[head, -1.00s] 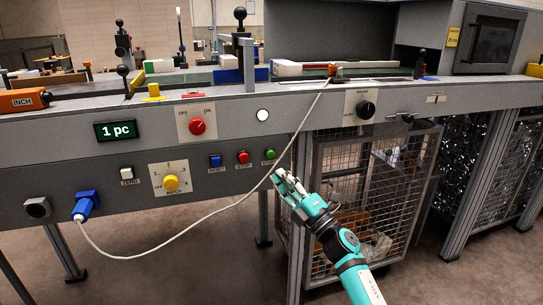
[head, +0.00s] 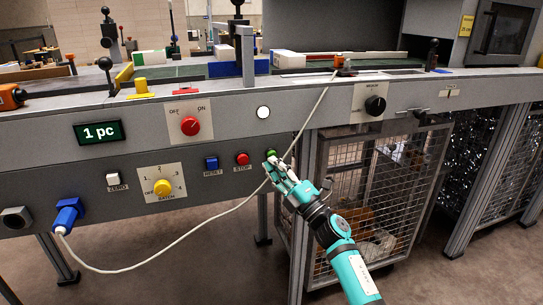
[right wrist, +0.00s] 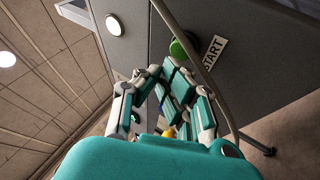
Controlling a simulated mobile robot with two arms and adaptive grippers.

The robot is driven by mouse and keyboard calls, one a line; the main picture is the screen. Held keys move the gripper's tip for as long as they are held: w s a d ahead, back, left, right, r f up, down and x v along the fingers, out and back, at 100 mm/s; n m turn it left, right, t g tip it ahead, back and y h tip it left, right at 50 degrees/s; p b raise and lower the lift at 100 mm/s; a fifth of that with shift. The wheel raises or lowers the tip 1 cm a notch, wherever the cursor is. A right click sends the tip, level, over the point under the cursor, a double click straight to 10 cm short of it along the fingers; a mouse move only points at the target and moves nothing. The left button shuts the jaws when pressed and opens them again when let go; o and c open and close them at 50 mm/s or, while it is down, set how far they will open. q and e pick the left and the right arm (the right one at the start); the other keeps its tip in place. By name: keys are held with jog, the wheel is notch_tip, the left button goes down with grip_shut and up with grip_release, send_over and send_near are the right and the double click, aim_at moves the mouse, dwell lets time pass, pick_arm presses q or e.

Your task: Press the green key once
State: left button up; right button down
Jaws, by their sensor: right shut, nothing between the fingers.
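The green key (head: 271,153) is a round button on the grey front panel, right of the red STOP button. In the right wrist view the green key (right wrist: 182,46) sits beside a START label (right wrist: 215,52). My right gripper (head: 270,163) is shut and empty, its fingertips just below the key and overlapping its lower edge. The right gripper also shows in the right wrist view (right wrist: 163,72), with its tips close to the key. I cannot tell whether they touch it. My left gripper is in neither view.
A white cable (head: 190,232) hangs from the blue plug (head: 66,214) and passes close by the green key. The red STOP button (head: 242,159) and blue RESET button (head: 212,163) are to its left. The display (head: 99,132) reads 1 pc. A wire cage (head: 345,190) stands below.

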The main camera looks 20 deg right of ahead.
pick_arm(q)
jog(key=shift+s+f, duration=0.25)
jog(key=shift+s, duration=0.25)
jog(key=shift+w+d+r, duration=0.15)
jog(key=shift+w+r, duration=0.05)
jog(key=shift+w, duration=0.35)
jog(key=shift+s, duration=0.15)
pick_arm(e)
jog(key=shift+w, duration=0.25)
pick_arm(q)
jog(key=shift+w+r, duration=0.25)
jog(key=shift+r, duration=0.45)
pick_arm(e)
jog(key=shift+w, duration=0.15)
pick_arm(q)
jog(key=shift+b, duration=0.3)
pick_arm(e)
jog(key=shift+w, duration=0.1)
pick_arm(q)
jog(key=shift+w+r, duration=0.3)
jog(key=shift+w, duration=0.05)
